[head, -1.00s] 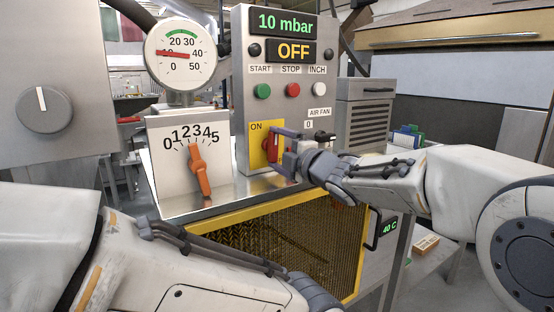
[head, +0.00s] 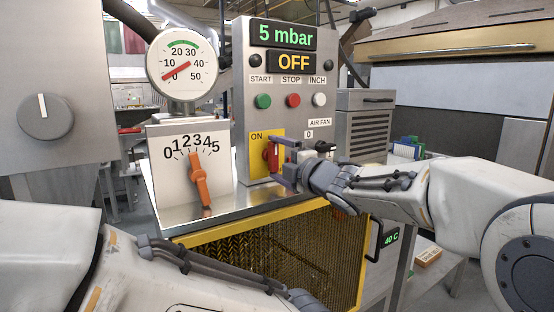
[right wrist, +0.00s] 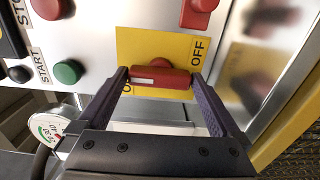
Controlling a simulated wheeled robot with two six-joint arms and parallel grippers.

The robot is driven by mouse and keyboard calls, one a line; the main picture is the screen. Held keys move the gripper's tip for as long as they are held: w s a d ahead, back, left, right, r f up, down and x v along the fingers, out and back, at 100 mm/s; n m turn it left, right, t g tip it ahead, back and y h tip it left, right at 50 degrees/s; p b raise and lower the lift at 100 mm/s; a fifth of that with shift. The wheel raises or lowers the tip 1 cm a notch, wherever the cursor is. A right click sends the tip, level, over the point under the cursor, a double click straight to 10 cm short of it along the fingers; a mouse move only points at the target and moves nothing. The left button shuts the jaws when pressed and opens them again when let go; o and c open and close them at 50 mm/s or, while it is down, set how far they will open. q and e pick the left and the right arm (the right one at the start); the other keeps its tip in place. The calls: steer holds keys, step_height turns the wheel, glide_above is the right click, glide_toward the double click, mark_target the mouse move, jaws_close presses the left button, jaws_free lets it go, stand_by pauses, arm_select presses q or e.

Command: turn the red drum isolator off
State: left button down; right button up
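The red drum isolator handle (head: 271,156) sits on a yellow plate (head: 256,146) low on the control panel. It stands upright in the head view, and its white-marked end points to the ON side in the right wrist view (right wrist: 160,78). The OFF label shows at the plate's other end there. My right gripper (head: 275,163) is open, with one finger near each end of the handle; it also shows in the right wrist view (right wrist: 160,74). I cannot tell whether the fingers touch the handle. My left arm crosses the lower left, its fingers out of view.
Above the isolator are green START (head: 263,101), red STOP (head: 293,100) and white INCH (head: 319,99) buttons. Displays read 5 mbar (head: 285,37) and OFF (head: 291,62). An orange-pointer dial (head: 199,180) stands left, below a round gauge (head: 181,66). A yellow-framed mesh guard (head: 280,250) is below.

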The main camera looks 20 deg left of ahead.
steer(key=b+v, duration=0.1)
steer(key=v, duration=0.9)
steer(key=shift+b, duration=0.35)
steer(key=shift+s+d+f, duration=0.1)
steer(key=shift+s+d, duration=0.05)
steer(key=shift+d, duration=0.05)
steer(key=s+d+f+m+g+h, duration=0.1)
steer(key=s+d+f+m+h, duration=0.35)
steer(key=f+m, duration=0.35)
steer(key=s+d+f+m+g+h, duration=0.1)
steer(key=s+d+f+m+h, duration=0.3)
steer(key=f, duration=0.5)
steer(key=s+d+f+m+g+h, duration=0.45)
steer(key=s+d+f+m, duration=0.2)
steer(key=s+f, duration=0.35)
steer(key=s+d+f+m+g, duration=0.1)
steer(key=s+d+f+g, duration=0.1)
steer(key=s, duration=0.4)
steer(key=s+d+f+m+g, duration=0.1)
steer(key=s+d+m+g, duration=0.15)
steer(key=s, duration=0.25)
step_height(320, 180, up, 13)
steer(key=p, duration=1.3)
steer(key=shift+s+a+n, duration=0.3)
steer(key=shift+s, duration=0.05)
